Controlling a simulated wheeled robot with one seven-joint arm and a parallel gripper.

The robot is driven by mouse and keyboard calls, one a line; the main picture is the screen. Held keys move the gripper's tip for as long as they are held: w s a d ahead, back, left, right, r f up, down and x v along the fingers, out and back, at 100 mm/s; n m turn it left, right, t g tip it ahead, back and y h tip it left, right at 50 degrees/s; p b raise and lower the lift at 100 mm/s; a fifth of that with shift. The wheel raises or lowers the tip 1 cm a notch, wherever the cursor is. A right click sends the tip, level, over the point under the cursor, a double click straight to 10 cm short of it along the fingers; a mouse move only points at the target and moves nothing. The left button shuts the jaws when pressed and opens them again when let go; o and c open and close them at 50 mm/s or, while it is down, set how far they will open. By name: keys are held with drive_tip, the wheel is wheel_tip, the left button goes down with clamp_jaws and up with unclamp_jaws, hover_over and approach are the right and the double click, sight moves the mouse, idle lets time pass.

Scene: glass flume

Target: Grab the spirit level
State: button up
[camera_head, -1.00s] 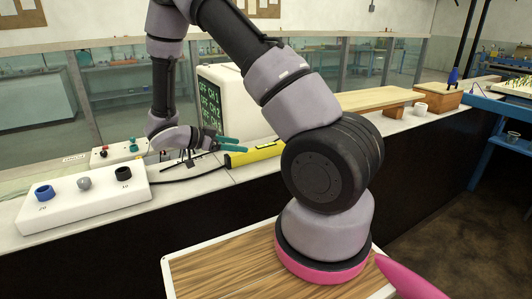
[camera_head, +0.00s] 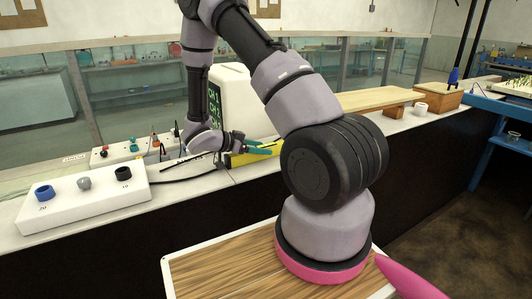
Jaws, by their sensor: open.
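The yellow bar (camera_head: 238,160), which looks like the spirit level, lies on the pale counter in front of the monitor. It is partly hidden behind my gripper and arm. My gripper (camera_head: 273,148) has teal fingers pointing right, apart from each other, with nothing seen between them. In the picture the fingers overlap the bar's upper right part. I cannot tell whether they touch it or are above it.
A monitor with green text (camera_head: 232,85) stands right behind my gripper. A white box with knobs (camera_head: 84,197) is at the left, with a dark cable (camera_head: 192,178) nearby. A wooden plank (camera_head: 375,98) and a white cup (camera_head: 420,109) are to the right.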

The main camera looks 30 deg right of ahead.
clamp_jaws()
